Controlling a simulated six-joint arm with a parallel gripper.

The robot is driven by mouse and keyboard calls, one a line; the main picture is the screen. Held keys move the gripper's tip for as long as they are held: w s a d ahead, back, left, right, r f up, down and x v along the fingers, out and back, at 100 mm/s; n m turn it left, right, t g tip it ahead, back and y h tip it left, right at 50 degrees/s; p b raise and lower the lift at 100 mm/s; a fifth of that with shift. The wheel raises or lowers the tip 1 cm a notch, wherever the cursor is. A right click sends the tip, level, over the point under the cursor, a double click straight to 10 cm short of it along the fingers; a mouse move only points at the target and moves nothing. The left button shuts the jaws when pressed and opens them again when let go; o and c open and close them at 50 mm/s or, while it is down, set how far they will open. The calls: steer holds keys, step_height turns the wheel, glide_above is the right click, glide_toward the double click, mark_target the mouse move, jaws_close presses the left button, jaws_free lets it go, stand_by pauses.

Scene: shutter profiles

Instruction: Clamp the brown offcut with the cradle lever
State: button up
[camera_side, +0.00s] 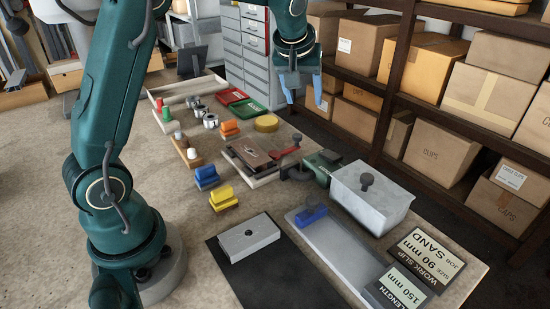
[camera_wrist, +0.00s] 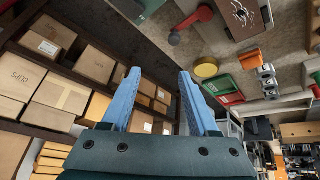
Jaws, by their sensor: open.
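The brown offcut (camera_side: 250,152) lies flat in the pale cradle (camera_side: 262,181) in the middle of the bench. In the wrist view the offcut (camera_wrist: 228,24) is at the top edge, partly cut off, with a dark spidery mark on its face. The red lever (camera_side: 286,152) with a round knob sits at the offcut's right side; it also shows in the wrist view (camera_wrist: 192,22). I cannot tell whether it presses on the offcut. My gripper (camera_side: 306,100) has two blue fingers, apart and empty, in the air beyond the cradle, towards the shelves; they also show in the wrist view (camera_wrist: 160,73).
A lidded grey box (camera_side: 370,200), a green block (camera_side: 322,162) and a grey tray (camera_side: 335,250) stand right of the cradle. Coloured blocks (camera_side: 222,198) lie nearer. Red and green trays (camera_side: 248,107) are behind. Shelves of boxes (camera_side: 420,150) line the right.

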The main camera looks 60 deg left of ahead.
mark_target(298, 135)
steer(key=shift+g, duration=0.8)
steer(key=x, duration=0.3)
steer(key=s+x, duration=0.1)
steer(key=x, duration=0.7)
steer(key=shift+s+a+f, duration=0.1)
steer(key=shift+a+f, duration=0.2)
steer(key=shift+a, duration=0.05)
steer(key=shift+w+a+f, duration=0.15)
steer(key=shift+w+f, duration=0.05)
steer(key=shift+f, duration=0.3)
jaws_close()
